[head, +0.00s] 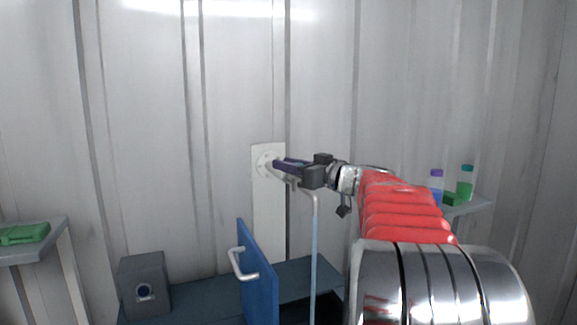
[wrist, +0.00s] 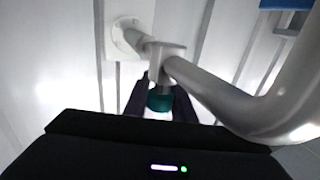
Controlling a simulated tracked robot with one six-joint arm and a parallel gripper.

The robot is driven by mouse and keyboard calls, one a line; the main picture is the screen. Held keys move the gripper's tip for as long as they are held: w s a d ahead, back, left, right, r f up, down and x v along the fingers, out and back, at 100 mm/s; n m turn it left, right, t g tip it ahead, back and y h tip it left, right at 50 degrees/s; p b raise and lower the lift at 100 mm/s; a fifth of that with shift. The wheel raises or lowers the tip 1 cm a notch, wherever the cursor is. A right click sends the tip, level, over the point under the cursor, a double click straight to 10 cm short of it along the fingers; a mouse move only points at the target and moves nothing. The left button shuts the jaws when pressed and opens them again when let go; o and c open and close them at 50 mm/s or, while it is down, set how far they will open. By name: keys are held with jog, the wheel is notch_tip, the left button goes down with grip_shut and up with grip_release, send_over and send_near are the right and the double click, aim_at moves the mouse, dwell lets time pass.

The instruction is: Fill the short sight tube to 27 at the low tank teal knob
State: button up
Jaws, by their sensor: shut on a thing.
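The teal knob (wrist: 160,102) sits under a small valve body on a grey pipe (wrist: 215,90) in the wrist view. The pipe comes out of a round wall flange (wrist: 126,38). My gripper (wrist: 160,108) has its dark fingers on either side of the knob, closed on it. In the head view my gripper (head: 288,167) is at the pipe, in front of a white wall plate (head: 268,215), and hides the knob. The pipe bends down into a thin, pale blue vertical column (head: 314,255); I cannot tell whether it is a tube or a stream. No scale or level is readable.
A blue door (head: 258,275) with a pale handle stands open below the pipe, on a dark blue cabinet (head: 200,298). A grey box (head: 145,283) stands on its left. A shelf (head: 480,204) with bottles is at right; a table (head: 50,247) with a green item is at left.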

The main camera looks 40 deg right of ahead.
jog(key=shift+a+n+g+y, duration=0.15)
jog(key=shift+n+y, duration=0.35)
jog(key=shift+y, duration=0.2)
jog(key=shift+a+n+g+y, duration=0.15)
jog(key=shift+n+y, duration=0.35)
jog(key=shift+y, duration=0.2)
jog(key=o, duration=1.1)
jog(key=shift+c, duration=0.2)
jog(key=shift+s, duration=0.1)
jog(key=v, duration=1.3)
jog(key=shift+s+d, duration=0.15)
jog(key=shift+s, duration=0.2)
jog(key=shift+f, duration=0.1)
